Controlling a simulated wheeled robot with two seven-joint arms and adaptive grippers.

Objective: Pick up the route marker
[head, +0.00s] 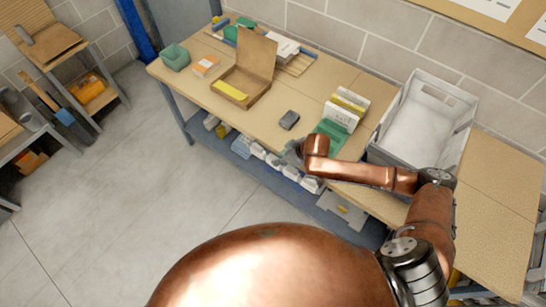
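I cannot tell for certain which thing is the route marker; no item here shows a readable marker label. A small dark grey item (289,120) lies alone on the workbench (262,108). My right arm reaches in from the right, low over the bench's front part. My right gripper (293,154) is at the front edge, in front of the dark item and apart from it in the picture. Its fingers are small and partly hidden by the wrist, so its opening does not show. My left gripper is out of view.
An open cardboard box (243,82) with a yellow item (230,91) stands left of the dark item. A green tray (333,133), white cartons (345,112) and a large grey crate (425,118) stand right. A green bin (175,57) is far left. Bare tabletop surrounds the dark item.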

